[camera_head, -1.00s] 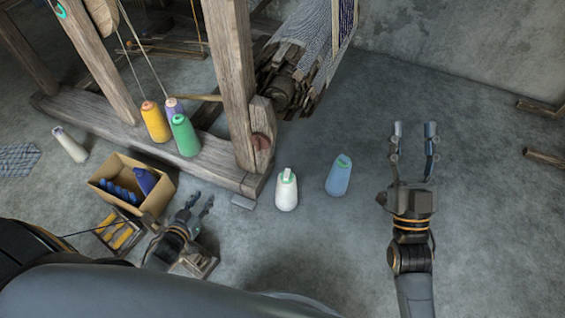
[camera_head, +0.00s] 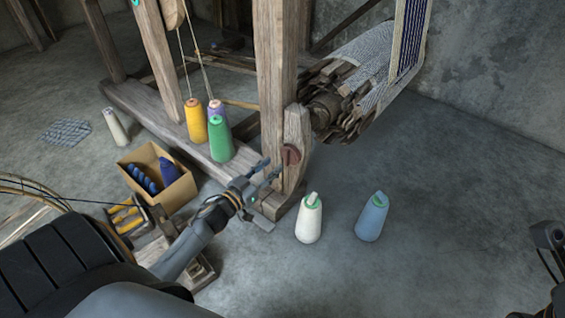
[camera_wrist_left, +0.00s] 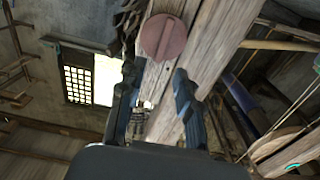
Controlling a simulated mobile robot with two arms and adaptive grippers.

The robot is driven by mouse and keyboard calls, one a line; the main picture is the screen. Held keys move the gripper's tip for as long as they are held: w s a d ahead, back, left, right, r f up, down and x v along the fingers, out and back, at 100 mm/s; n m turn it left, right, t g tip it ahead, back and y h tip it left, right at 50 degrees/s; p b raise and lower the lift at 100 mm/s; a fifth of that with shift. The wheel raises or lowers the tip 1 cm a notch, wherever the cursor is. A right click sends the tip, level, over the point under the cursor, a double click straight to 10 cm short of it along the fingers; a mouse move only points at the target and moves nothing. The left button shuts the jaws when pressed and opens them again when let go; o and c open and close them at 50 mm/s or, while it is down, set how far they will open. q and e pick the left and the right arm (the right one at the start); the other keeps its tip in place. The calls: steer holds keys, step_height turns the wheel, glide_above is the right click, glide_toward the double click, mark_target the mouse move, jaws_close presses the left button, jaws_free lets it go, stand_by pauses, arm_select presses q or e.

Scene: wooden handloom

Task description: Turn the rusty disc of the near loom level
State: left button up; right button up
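The rusty disc (camera_head: 291,155) sits on the face of the short wooden post of the near loom (camera_head: 297,130). In the left wrist view the disc (camera_wrist_left: 163,37) is round and reddish brown, with a faint line across it that runs at a slant in the picture. My left gripper (camera_head: 270,168) is open and empty, a little short of the disc, to its lower left in the head view. In the wrist view its two fingers (camera_wrist_left: 155,82) stand apart below the disc, with nothing between them. My right gripper (camera_head: 546,240) shows only partly at the right edge; its fingertips are unclear.
A white cone (camera_head: 309,220) and a blue cone (camera_head: 372,217) stand on the floor right of the post. Yellow, purple and green cones (camera_head: 221,140) stand on the loom's base beam. A cardboard box (camera_head: 178,192) stands at the left.

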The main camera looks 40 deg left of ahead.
mark_target(285, 154)
arm_select(q)
steer(key=w, duration=0.2)
steer(key=w+b, duration=0.1)
steer(key=w, duration=0.3)
steer(key=shift+d+b, duration=0.25)
steer(key=shift+b, duration=0.15)
jaws_close()
